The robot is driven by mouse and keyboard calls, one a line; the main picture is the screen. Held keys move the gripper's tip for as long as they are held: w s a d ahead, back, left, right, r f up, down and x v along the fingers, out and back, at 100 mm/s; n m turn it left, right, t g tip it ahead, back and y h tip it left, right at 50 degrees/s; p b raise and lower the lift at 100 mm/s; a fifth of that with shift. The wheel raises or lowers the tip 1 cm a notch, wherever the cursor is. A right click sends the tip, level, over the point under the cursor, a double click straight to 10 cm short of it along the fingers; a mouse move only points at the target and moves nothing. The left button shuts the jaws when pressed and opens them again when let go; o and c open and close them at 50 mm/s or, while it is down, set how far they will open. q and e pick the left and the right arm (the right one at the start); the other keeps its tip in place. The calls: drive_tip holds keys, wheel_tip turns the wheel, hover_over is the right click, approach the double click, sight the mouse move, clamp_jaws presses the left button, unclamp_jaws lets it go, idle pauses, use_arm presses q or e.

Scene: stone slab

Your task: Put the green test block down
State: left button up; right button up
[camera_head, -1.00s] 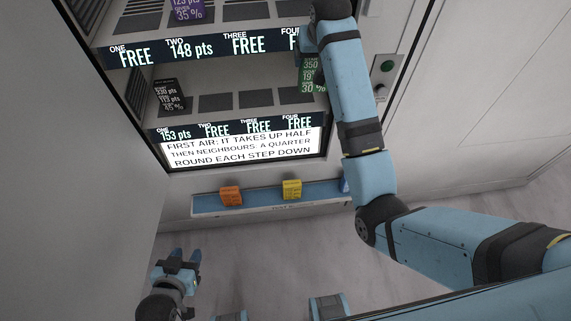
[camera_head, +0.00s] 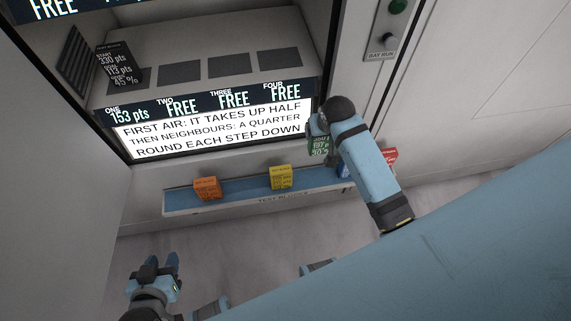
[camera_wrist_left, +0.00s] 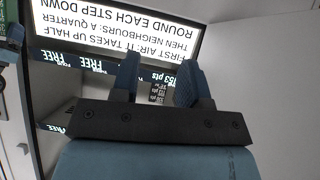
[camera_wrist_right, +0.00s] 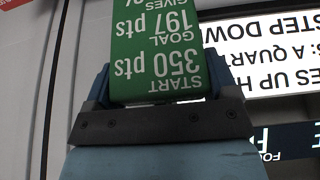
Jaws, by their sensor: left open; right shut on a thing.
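The green test block (camera_head: 319,147) is held by my right gripper (camera_head: 318,128), in front of the wall between the lit sign and the block ledge. In the right wrist view the green block (camera_wrist_right: 155,45) fills the space between the fingers and reads START 350 pts, GOAL 197 pts. The ledge marked TEST BLOCKS (camera_head: 240,199) carries an orange block (camera_head: 207,188) and a yellow block (camera_head: 281,177).
Above the sign (camera_head: 210,127), the lower shelf (camera_head: 205,98) holds a black block (camera_head: 118,66) at ONE. TWO, THREE and FOUR read FREE, with bare dark pads. A red piece (camera_head: 390,156) shows right of my right arm.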

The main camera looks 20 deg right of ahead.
use_arm(q)
drive_tip(key=f+b, duration=0.1)
drive_tip(key=b, duration=0.3)
drive_tip(key=shift+w+d+f, duration=0.1)
drive_tip(key=shift+w+f, duration=0.05)
drive_tip(key=shift+f, duration=0.25)
use_arm(e)
wheel_tip(320, 180, down, 19)
drive_tip(key=shift+f, duration=0.2)
drive_tip(key=shift+s, duration=0.1)
drive_tip(key=shift+f, duration=0.15)
drive_tip(key=o, duration=1.1)
